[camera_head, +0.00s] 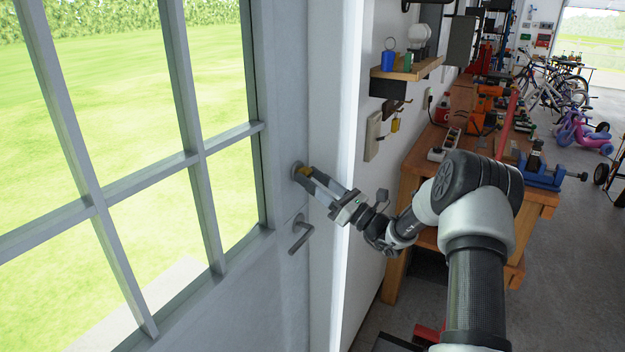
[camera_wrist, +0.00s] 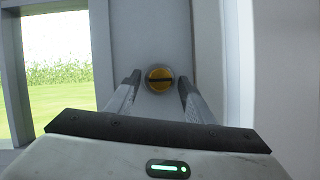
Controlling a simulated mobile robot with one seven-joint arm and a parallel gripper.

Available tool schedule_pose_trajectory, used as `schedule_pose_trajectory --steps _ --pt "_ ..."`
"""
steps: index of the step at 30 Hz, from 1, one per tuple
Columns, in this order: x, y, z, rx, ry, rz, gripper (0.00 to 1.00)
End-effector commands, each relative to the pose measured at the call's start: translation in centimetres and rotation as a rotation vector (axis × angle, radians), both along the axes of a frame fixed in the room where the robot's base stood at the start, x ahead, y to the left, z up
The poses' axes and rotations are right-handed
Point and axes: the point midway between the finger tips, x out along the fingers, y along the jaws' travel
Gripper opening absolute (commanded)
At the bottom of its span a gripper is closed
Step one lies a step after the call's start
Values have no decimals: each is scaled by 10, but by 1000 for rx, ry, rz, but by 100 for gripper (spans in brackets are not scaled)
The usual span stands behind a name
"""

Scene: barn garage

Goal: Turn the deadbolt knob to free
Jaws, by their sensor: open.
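The deadbolt knob (camera_wrist: 160,79) is a round yellow knob with a dark bar lying about level across it, on the white door's edge strip in the wrist view. In the head view the deadbolt (camera_head: 298,169) sits above the door handle, partly covered by the fingers. My gripper (camera_wrist: 160,82) is open, with one finger on each side of the knob. Small gaps seem to show between fingers and knob in the wrist view; whether either finger touches it is unclear. My gripper also shows in the head view (camera_head: 304,172), close to the door.
A lever door handle (camera_head: 300,233) is just below the deadbolt. The door has large glass panes with grey bars on the left. A wall shelf (camera_head: 408,69) and a wooden workbench (camera_head: 425,165) with tools stand right of the door frame. Bicycles stand farther back.

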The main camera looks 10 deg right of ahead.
Motion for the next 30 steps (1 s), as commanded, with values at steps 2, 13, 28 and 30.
schedule_pose_trajectory --steps 2,13,28,30 --pt "0 0 0 0 0 0 41" --pt "0 0 -1 -4 -5 0 7" --pt "2 -3 -6 -172 -214 -1 7" --pt "3 -3 -6 -214 -266 -1 7"
